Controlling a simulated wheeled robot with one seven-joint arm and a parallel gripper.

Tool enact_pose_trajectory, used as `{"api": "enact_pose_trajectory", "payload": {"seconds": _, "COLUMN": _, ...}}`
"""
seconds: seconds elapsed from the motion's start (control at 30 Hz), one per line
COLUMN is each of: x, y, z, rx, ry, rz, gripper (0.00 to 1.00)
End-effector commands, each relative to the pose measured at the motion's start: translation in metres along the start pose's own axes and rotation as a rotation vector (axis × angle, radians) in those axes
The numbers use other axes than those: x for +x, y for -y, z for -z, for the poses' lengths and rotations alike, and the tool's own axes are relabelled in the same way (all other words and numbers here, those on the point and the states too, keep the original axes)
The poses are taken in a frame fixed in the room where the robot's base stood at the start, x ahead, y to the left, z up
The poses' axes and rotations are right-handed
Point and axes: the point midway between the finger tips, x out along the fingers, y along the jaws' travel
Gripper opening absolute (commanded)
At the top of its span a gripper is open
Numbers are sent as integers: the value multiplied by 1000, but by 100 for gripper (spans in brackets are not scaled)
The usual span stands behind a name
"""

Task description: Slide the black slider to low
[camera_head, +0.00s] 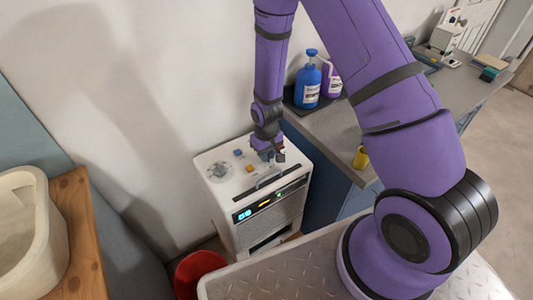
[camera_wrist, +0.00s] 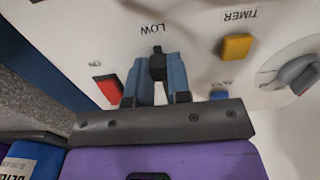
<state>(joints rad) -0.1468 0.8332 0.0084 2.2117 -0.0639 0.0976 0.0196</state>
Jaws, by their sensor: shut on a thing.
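The black slider (camera_wrist: 158,66) is between my gripper's fingertips in the wrist view, just beside the printed word LOW (camera_wrist: 153,30). My gripper (camera_wrist: 157,72) is shut on the slider, with its blue-grey fingers on both sides of it. In the head view my gripper (camera_head: 268,152) reaches down onto the top panel of the white appliance (camera_head: 215,185). The slider is too small and covered to make out there. The lower part of its track is hidden by the gripper in the wrist view.
A red switch (camera_wrist: 109,88), a yellow button (camera_wrist: 237,46), a blue button (camera_wrist: 219,95) and a grey dial (camera_wrist: 298,72) surround the gripper. A counter (camera_head: 335,130) with bottles (camera_head: 308,85) and a yellow cup (camera_head: 361,158) stands right of the appliance. A red bin (camera_head: 200,272) is in front.

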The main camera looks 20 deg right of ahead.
Motion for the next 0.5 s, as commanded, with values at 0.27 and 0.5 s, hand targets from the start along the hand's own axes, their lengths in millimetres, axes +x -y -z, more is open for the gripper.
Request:
{"api": "enact_pose_trajectory", "payload": {"seconds": 0.27, "x": 0, "y": 0, "z": -1, "rx": 0, "ry": 2, "rz": 0, "gripper": 0}}
{"api": "enact_pose_trajectory", "payload": {"seconds": 0.5, "x": 0, "y": 0, "z": -1, "rx": 0, "ry": 3, "rz": 0, "gripper": 45}}
